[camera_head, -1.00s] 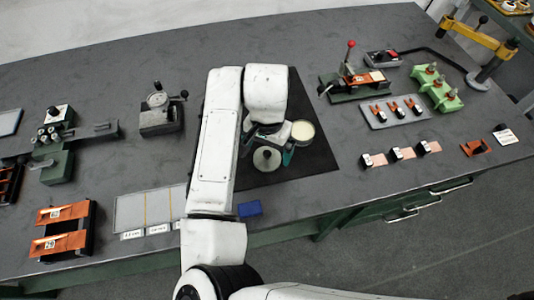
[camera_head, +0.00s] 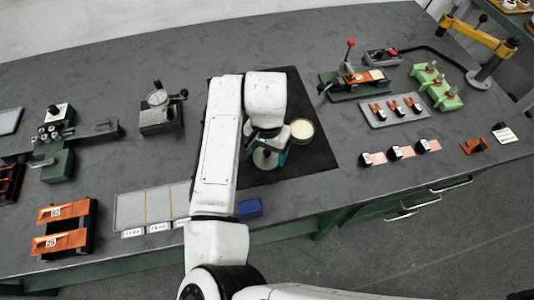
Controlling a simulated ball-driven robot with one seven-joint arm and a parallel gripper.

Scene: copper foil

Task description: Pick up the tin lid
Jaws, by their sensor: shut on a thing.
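The tin lid (camera_head: 264,161) is a round grey-green disc on the black mat (camera_head: 315,160). Its front part shows below my gripper (camera_head: 268,146), and its knob is hidden under the jaws. My gripper has teal fingers and is shut on the tin lid from above. I cannot tell whether the lid is clear of the mat. An open round tin (camera_head: 302,130) with a cream-coloured inside stands just to the right of my gripper.
A blue block (camera_head: 249,207) lies at the table's front edge, close to my arm. A grey panel (camera_head: 140,212) lies to the left. A lever press (camera_head: 354,80), a tray (camera_head: 392,109) and small blocks stand on the right. The mat's right part is clear.

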